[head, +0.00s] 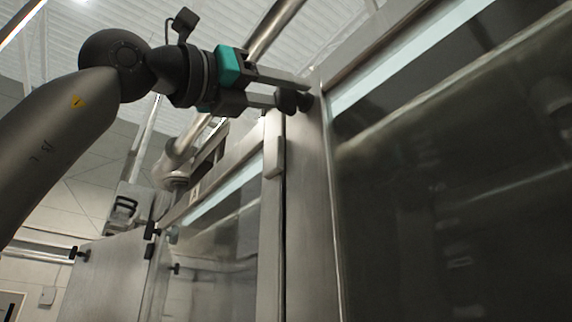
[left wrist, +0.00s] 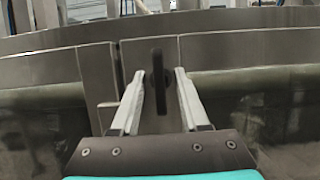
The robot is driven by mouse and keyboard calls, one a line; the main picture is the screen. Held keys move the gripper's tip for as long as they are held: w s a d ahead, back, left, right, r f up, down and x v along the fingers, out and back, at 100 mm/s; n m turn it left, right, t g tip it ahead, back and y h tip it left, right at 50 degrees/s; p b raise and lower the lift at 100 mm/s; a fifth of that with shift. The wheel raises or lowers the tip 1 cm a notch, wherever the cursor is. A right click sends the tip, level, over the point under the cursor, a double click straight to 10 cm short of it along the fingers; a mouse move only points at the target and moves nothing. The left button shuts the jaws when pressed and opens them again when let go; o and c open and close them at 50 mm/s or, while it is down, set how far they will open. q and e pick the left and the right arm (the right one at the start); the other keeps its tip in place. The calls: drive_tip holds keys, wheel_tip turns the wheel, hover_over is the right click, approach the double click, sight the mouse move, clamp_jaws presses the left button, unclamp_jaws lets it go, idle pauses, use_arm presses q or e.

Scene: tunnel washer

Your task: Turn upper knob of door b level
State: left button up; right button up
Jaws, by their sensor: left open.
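The dark knob (head: 304,102) sits high on the steel post at the left edge of the large right-hand glass door (head: 460,170), which I take to be door b. In the left wrist view the same knob (left wrist: 157,78) is a black bar, upright in the picture. My left gripper (head: 293,91) is open at the knob. In the left wrist view its two fingers (left wrist: 160,80) stand on either side of the bar, with narrow gaps showing. Whether a finger touches it, I cannot tell. My right gripper is not in view.
A steel hinge or handle piece (head: 274,157) stands out below my gripper. Pipes (head: 275,25) run overhead, close behind the gripper.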

use_arm(q)
drive_tip(key=shift+w+d, duration=0.1)
drive_tip(key=shift+d, duration=0.05)
clamp_jaws()
idle(0.4)
